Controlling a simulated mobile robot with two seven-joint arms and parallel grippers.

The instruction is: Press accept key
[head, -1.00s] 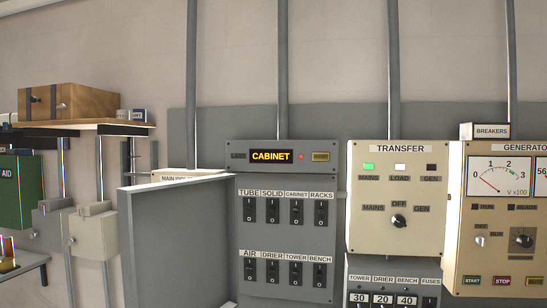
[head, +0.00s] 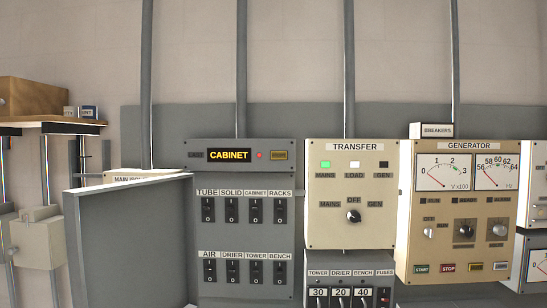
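The grey breaker panel (head: 238,239) has a lit display (head: 229,155) reading CABINET and a small red lamp (head: 260,155) beside it. Right of the lamp is a small amber-bordered key (head: 279,155); its lettering is too small to read. A dark small patch (head: 195,155) lies left of the display. The generator panel (head: 408,215) has START (head: 422,268) and STOP (head: 448,267) buttons and two more small keys (head: 474,267) whose labels I cannot read. I cannot tell for certain which key is marked accept. Neither gripper is in view.
An open grey cabinet door (head: 126,240) juts out left of the breaker panel. The transfer panel (head: 325,232) is on the right, with a green lamp lit above MAINS. A shelf (head: 45,125) with a wooden box (head: 30,98) is at far left.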

